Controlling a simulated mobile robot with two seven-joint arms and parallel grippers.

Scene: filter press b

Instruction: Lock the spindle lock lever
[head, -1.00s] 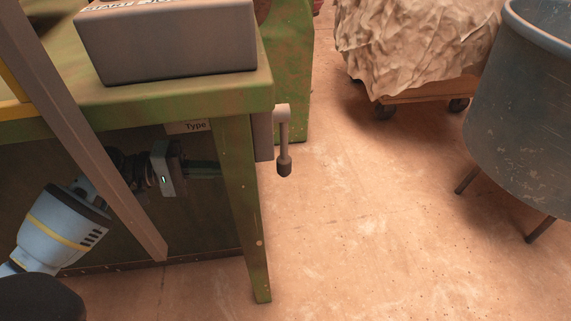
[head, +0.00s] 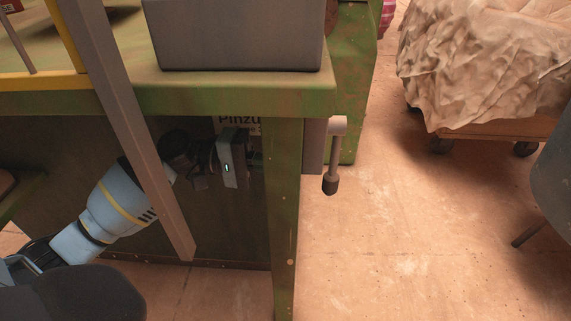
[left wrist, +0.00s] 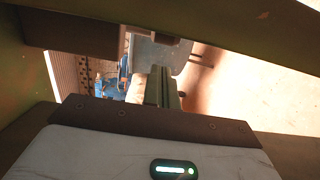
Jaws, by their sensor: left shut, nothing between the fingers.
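The spindle lock lever (head: 332,158) is a short light rod ending in a dark knob. It hangs straight down from a grey bracket at the right end of the green bench frame in the head view. My left gripper (head: 256,165) is under the bench top, left of the green leg, pointing right. Its fingers are shut and empty, and their tips are hard to see in the shade by the leg. The leg stands between the gripper and the lever, which are apart. My right gripper is not in view.
The green leg (head: 285,215) and bench top edge (head: 240,98) are close to my left gripper. A slanted brown bar (head: 130,130) crosses in front of my left arm. A cloth-covered cart (head: 490,70) stands at right. The floor right of the lever is open.

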